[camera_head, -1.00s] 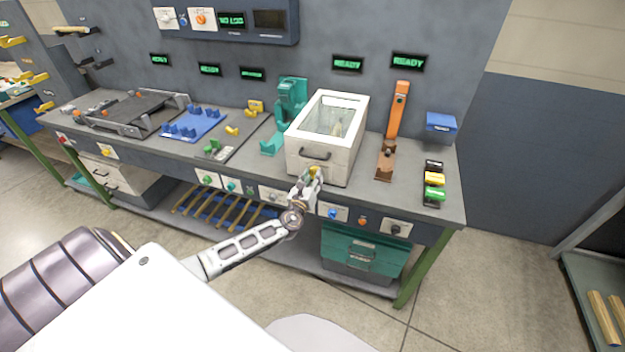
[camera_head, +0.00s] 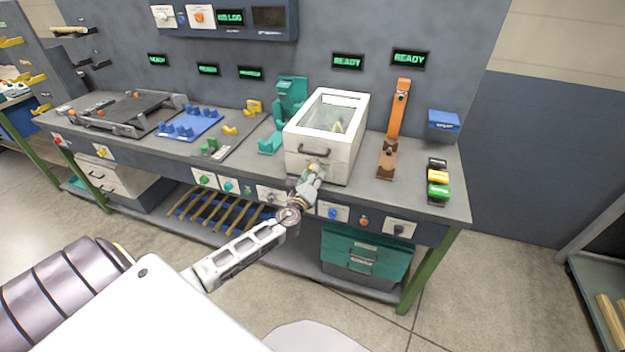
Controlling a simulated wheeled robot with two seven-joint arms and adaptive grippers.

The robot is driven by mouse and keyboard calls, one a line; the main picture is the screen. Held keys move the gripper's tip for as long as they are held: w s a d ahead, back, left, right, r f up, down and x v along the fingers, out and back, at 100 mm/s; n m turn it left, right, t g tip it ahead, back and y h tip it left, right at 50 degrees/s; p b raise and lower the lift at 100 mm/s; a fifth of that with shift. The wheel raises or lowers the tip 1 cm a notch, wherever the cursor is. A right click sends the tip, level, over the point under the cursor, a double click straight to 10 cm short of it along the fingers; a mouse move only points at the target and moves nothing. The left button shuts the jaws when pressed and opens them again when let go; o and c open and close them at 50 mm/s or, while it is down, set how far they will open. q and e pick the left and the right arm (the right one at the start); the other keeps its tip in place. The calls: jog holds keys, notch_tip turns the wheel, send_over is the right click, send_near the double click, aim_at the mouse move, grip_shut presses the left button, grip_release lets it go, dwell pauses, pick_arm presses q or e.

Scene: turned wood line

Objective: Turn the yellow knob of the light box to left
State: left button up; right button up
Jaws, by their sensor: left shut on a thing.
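The light box (camera_head: 300,157) is a white box with a clear window in its lid and a dark handle on its front. It stands on the bench, right of the middle. My left gripper (camera_head: 312,174) is at the lower front of the box, shut at a small yellow knob (camera_head: 314,168). The fingers hide most of the knob, so its pointing direction cannot be read. My right gripper is not in view.
A teal press (camera_head: 290,100) stands left of the box. An orange upright tool (camera_head: 397,115) and colored buttons (camera_head: 438,178) are to the right. Switch panels line the bench front (camera_head: 350,222) beside my left wrist.

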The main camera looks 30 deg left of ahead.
pick_arm(q)
jog(key=n+b, duration=0.2)
jog(key=n, duration=0.2)
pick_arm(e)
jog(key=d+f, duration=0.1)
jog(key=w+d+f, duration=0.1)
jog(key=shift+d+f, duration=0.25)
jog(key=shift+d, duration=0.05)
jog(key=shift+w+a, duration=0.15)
pick_arm(q)
jog(key=o, duration=0.9)
jog(key=shift+o, duration=0.7)
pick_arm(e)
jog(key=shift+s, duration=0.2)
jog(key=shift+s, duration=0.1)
pick_arm(q)
jog(key=shift+s, duration=0.1)
